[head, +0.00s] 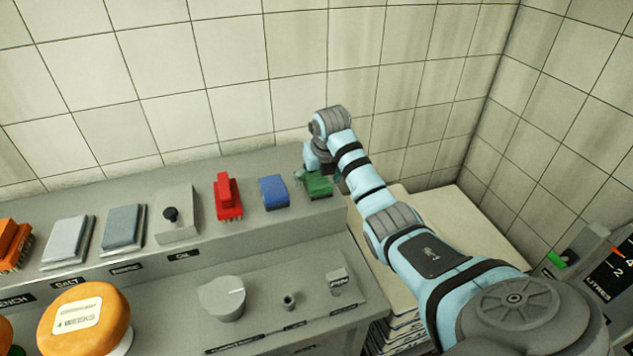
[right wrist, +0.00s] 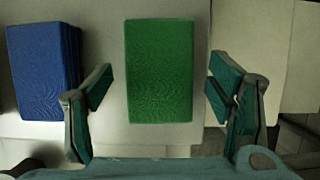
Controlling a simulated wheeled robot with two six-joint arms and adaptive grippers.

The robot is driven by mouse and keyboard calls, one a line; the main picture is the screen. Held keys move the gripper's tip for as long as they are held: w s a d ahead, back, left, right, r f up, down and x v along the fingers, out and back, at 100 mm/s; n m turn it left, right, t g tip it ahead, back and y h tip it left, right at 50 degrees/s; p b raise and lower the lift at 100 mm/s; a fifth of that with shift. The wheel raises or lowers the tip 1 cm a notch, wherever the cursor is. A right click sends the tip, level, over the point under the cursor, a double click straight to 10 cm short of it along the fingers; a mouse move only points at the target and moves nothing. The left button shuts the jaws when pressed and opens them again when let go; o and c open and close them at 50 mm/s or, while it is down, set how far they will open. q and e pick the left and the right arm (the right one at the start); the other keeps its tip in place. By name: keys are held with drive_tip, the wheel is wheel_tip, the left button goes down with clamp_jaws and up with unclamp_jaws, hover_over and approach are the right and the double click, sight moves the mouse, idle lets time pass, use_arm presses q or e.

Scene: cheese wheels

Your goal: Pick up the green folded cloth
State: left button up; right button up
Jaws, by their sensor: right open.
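The green folded cloth (head: 319,186) lies near the right end of the raised grey shelf, partly hidden by my right gripper in the head view. In the right wrist view the green cloth (right wrist: 159,70) lies flat between the fingers, with a gap on each side. My right gripper (right wrist: 158,95) is open and empty above it; it also shows in the head view (head: 322,172), where the arm hides much of it. My left gripper is not in view.
A blue folded cloth (head: 273,192) lies just left of the green one, close to the left finger in the wrist view. The shelf ends at the right, beside pale stacked sheets (head: 463,235). A tiled wall rises behind.

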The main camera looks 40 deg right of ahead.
drive_tip(key=c, duration=1.1)
